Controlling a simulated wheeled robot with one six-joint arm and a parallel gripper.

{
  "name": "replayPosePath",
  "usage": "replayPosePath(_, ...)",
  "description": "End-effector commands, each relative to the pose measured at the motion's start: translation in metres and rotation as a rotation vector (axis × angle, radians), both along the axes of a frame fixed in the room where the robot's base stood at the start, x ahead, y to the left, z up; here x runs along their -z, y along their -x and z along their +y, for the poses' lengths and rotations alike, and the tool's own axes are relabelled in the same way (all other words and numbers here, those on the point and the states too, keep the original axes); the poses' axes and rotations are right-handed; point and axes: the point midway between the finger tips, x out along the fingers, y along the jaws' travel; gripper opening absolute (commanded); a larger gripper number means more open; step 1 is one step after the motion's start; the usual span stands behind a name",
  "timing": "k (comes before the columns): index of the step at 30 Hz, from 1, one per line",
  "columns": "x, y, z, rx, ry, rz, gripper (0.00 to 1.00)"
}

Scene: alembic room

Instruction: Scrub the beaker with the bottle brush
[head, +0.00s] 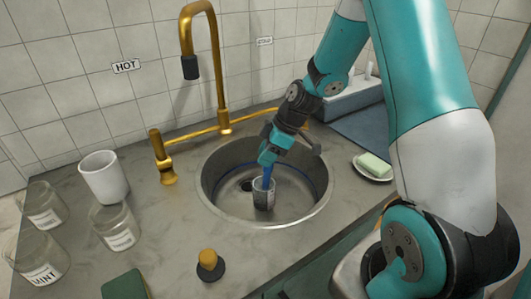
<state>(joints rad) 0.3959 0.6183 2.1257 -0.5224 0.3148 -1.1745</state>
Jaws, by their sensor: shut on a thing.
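My gripper (268,157) is over the round metal sink (222,195). It is shut on the blue handle of the bottle brush (267,173), which points down. The beaker (263,199) is a small clear vessel standing upright inside the sink. The brush goes down into the beaker's mouth. The beaker's lower part looks dark, and I cannot tell the bristles clearly through it.
A brass tap (187,60) rises behind the sink, with a brass handle (163,160) at left. Labelled glass jars (115,228) and a white cup (104,178) crowd the left counter. A soap dish (374,170) is at right. A yellow-topped stopper (209,264) stands in front.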

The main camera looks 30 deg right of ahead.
Motion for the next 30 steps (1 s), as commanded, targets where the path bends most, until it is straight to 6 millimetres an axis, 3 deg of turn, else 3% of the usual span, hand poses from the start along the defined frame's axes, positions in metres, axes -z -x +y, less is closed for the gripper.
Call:
replayPosePath(7, 0.002, -0.007, -0.009, 0.001, 0.0, -0.001, 0.07)
replayPosePath(15, 0.0, -0.011, 0.002, 0.0, 0.001, -0.001, 0.07)
replayPosePath(30, 0.001, 0.0, 0.0, 0.0, 0.0, 0.0, 0.07)
